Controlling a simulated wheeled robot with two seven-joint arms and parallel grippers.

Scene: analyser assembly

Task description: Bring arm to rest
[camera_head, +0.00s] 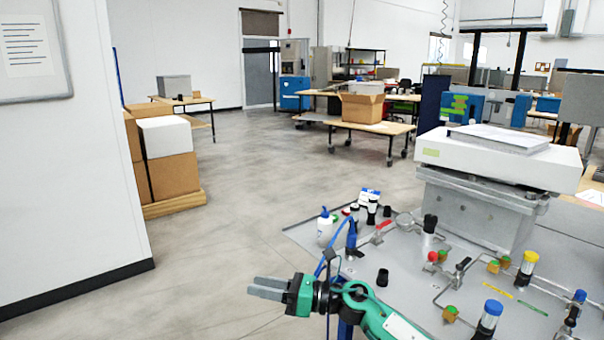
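My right gripper (255,287) is on the end of the green arm that comes in from the bottom right. It is held over the floor, in front of and left of the grey workbench (330,237). Its two grey fingers point left and lie close together with no clear gap. I see nothing held between them. My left gripper and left arm are not in view.
The workbench holds a white analyser (495,160), a white bottle (325,228), a black cap (382,278), blue-capped (488,318) and yellow-capped (527,268) vials, and thin tubing. Stacked boxes (165,158) stand at left beside a white wall (70,190). The middle floor is clear.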

